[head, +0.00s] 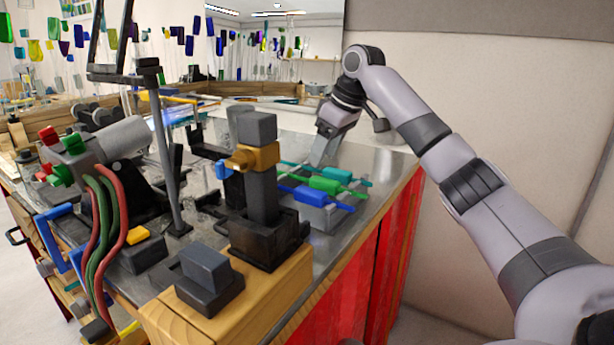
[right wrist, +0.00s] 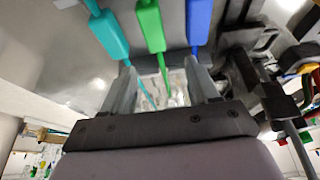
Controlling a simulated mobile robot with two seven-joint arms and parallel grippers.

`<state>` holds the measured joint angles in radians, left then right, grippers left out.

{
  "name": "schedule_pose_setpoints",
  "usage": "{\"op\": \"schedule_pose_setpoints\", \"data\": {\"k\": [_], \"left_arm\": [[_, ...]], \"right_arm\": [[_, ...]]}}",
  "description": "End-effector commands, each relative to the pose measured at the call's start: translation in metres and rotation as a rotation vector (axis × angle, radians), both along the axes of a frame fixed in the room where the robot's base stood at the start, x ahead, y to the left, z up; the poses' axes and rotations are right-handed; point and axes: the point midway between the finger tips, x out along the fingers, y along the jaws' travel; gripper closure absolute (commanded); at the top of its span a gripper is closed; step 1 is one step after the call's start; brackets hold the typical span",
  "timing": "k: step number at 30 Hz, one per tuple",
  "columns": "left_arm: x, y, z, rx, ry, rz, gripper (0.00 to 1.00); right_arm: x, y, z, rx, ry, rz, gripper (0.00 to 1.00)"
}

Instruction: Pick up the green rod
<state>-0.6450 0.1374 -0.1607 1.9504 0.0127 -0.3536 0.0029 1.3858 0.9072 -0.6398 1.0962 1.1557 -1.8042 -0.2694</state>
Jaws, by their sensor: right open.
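The green rod (head: 324,185) lies on the bench between a teal rod (head: 337,174) and a blue rod (head: 309,197), over a low grey block (head: 318,217). In the right wrist view the green rod (right wrist: 150,28) is at the top centre, with its thin end running down between my fingers. My right gripper (head: 322,158) is open and empty, just behind and above the rods; its two fingers also show in the right wrist view (right wrist: 160,72). I cannot tell the exact gap between fingertips and rod. My left gripper is not in view.
A dark upright clamp stand (head: 262,190) with a brass-coloured collar stands left of the rods. A burner with red and green hoses (head: 105,215) is further left. The metal bench top is clear behind the rods; its right edge is close to them.

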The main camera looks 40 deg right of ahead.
Motion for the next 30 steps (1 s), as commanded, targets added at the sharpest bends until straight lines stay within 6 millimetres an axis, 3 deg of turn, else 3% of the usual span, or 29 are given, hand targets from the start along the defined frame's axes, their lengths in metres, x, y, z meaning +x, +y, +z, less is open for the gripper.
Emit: {"op": "schedule_pose_setpoints", "data": {"k": [8,16,26,30], "left_arm": [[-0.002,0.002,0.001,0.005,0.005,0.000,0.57],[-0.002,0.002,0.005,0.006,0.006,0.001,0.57],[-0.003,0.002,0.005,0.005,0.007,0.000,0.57],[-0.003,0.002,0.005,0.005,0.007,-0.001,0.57]], "right_arm": [[0.007,0.001,-0.024,-0.001,0.003,0.000,0.40],[0.016,0.001,-0.061,0.000,0.003,0.000,0.40],[0.020,0.002,-0.070,0.000,0.000,0.000,0.40],[0.020,0.002,-0.069,0.000,0.000,0.000,0.83]]}}
